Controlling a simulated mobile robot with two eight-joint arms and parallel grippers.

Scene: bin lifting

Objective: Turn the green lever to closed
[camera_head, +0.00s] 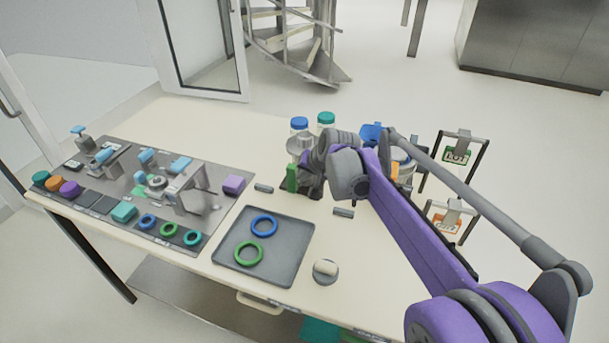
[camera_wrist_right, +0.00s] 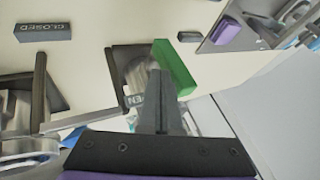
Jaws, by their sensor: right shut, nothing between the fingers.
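The green lever (camera_head: 292,178) stands on a dark valve base (camera_head: 315,190) at the back middle of the table. It also shows in the right wrist view (camera_wrist_right: 176,68), slanting just beyond the fingers. My left gripper is not in view.
A grey tray (camera_head: 280,277) with a blue ring and a green ring lies at the front. A panel with several switches and knobs (camera_head: 215,205) fills the left. Capped jars (camera_head: 326,119) and hanging tagged frames (camera_head: 457,155) stand behind and right of the arm.

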